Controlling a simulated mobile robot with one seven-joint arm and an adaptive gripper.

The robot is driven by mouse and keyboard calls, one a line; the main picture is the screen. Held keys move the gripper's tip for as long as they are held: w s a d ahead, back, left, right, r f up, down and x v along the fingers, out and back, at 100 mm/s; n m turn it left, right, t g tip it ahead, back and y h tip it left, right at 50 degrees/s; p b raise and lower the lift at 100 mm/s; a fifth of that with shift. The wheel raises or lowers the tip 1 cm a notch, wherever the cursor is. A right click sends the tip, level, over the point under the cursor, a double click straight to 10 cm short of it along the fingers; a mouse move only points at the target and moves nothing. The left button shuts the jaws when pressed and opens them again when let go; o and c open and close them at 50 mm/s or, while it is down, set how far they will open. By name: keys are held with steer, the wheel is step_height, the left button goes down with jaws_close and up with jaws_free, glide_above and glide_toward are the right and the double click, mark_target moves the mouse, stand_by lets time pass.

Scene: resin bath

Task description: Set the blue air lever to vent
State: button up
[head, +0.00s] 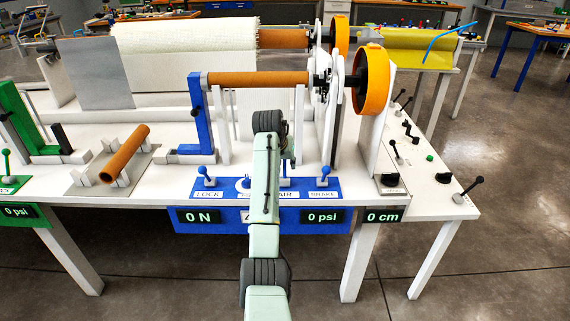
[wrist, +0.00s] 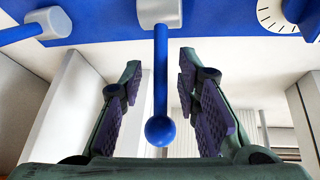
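The blue air lever (wrist: 160,90) has a round blue ball knob and stands on a pale hub on the blue panel. In the wrist view it lies between the two purple-padded fingers of my gripper (wrist: 158,78). The fingers are open, with a gap on both sides of the lever. In the head view the blue control panel (head: 331,188) has a label ending in "AIR", and my arm covers much of that lever and my fingers. The lever's set position cannot be read. The pressure display (head: 322,217) reads 0 psi.
A white dial (wrist: 284,14) is close by on the panel. Behind are a cardboard roller (head: 258,78) and an orange wheel (head: 371,80).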

steer(key=v, duration=1.2)
steer(key=shift+a, duration=0.1)
